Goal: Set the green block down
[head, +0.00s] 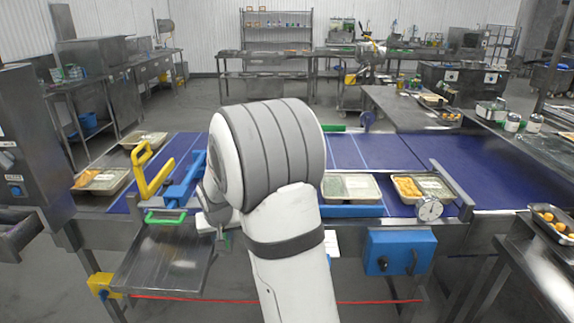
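My arm fills the middle of the head view, and its large rounded joint hides much of the belt behind it. My gripper (217,224) shows only in small part at the left of the arm, above the right edge of a metal tray (165,262). A small bit of green shows by the gripper; I cannot tell whether it is the green block or whether the fingers hold it. A green bar (333,128) lies at the belt's far edge, right of the arm. A green handle (165,217) is at the tray's back edge.
A yellow lever (150,178) and blue frame (181,188) stand left of my arm. A round dial (429,208) and blue box (399,252) are at the front right.

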